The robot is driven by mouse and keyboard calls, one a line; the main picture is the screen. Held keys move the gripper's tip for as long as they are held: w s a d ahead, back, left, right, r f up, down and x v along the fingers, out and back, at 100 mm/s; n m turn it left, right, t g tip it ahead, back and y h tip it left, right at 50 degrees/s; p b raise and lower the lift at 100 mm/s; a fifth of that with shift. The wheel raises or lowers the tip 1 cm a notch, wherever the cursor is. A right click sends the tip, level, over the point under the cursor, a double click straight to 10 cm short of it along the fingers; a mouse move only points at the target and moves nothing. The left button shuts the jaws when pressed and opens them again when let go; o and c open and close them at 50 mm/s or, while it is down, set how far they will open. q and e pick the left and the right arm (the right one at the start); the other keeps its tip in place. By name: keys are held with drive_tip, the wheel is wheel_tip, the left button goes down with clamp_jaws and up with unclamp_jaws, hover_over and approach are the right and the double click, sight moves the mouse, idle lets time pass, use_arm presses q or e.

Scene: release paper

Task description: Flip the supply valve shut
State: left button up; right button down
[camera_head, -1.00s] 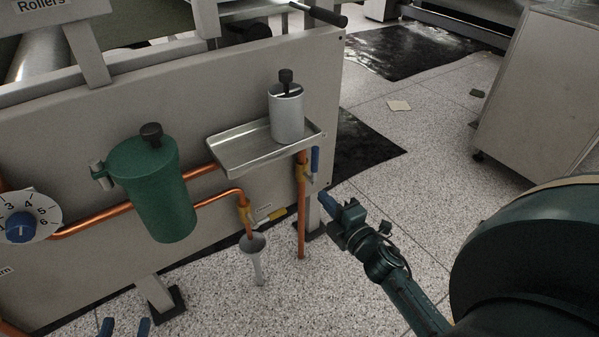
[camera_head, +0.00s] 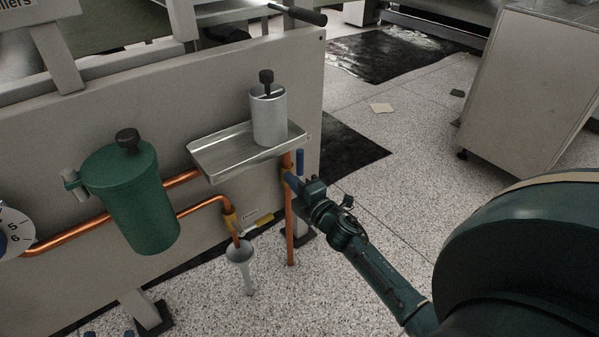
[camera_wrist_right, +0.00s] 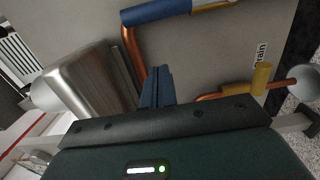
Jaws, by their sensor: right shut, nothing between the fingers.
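The supply valve's blue lever (camera_head: 300,161) stands roughly upright beside the vertical copper pipe under the metal tray. In the right wrist view the blue lever (camera_wrist_right: 156,13) lies across the top, with brass fitting at its right end. My right gripper (camera_head: 290,181) is shut and empty, its tips close to the pipe just below the lever. Its blue fingers (camera_wrist_right: 157,88) are together in the wrist view, apart from the lever there. The tips partly hide the valve body. My left gripper (camera_head: 109,334) shows only as two separated blue fingertips at the bottom edge.
A yellow-handled drain valve (camera_head: 258,219) sits left of the pipe, above a funnel (camera_head: 240,255). The metal tray (camera_head: 222,160) holds a silver canister (camera_head: 268,115). A green canister (camera_head: 135,200) is further left. Open floor lies to the right.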

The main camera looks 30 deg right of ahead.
sight(301, 168)
use_arm(q)
drive_tip(key=shift+s+d+r+m+t+h+b, duration=0.15)
drive_tip(key=shift+d+m+t+h+b, duration=0.15)
drive_tip(key=shift+d+m+h+b, duration=0.15)
use_arm(e)
drive_tip(key=shift+w+d, duration=0.7)
drive_tip(key=shift+d, duration=0.3)
drive_tip(key=shift+w+d, duration=0.65)
drive_tip(key=shift+d, duration=0.3)
use_arm(q)
drive_tip(key=shift+a, duration=0.1)
drive_tip(key=shift+a+p, duration=0.15)
drive_tip(key=shift+p, duration=0.2)
use_arm(e)
drive_tip(key=shift+d+r+m, duration=0.15)
drive_tip(key=shift+d+m, duration=0.1)
drive_tip(key=shift+m, duration=0.15)
